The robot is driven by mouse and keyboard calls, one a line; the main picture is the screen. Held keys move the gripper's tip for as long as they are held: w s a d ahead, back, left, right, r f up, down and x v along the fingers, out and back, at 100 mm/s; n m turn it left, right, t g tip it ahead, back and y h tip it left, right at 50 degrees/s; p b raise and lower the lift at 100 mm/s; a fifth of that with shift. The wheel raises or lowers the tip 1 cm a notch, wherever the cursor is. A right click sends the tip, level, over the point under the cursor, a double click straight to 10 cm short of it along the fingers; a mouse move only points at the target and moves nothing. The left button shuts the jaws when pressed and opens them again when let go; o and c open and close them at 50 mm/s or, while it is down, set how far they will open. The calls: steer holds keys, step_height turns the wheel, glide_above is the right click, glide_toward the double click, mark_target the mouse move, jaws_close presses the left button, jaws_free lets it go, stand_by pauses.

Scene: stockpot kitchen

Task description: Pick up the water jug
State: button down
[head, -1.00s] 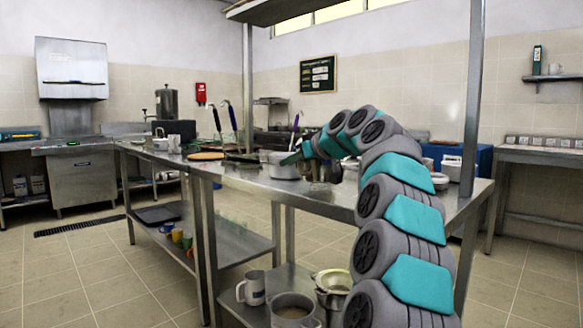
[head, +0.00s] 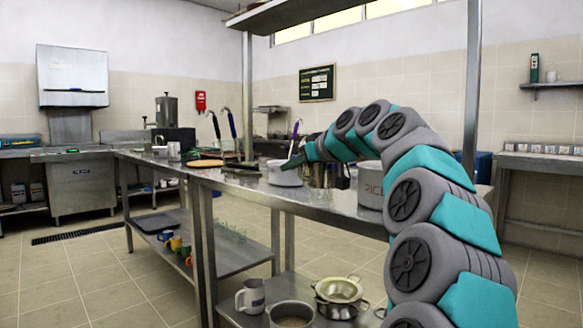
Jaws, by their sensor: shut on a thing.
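My gripper (head: 292,162) is at the far end of my arm, above the steel worktable (head: 225,182) and beside a pale pot (head: 280,176). It is small in the view, and its fingers are hard to make out. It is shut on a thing. A grey, see-through, jug-like shape, which I take for the water jug (head: 322,177), shows right under the end of my arm. My arm hides its top. I cannot tell whether its base touches the table.
A pot marked RICE (head: 370,186) stands right of the gripper, partly behind my arm. Upright ladles (head: 232,124) and a round board (head: 205,163) are further left. A table post (head: 472,90) rises at right. A pale mug-like jug (head: 250,296) and pans (head: 291,315) are on the lower shelf.

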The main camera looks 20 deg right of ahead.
steer(key=s+a+r, duration=0.1)
steer(key=s+a, duration=0.2)
steer(key=s, duration=0.6)
steer(key=shift+s, duration=0.25)
steer(key=shift+a, duration=0.1)
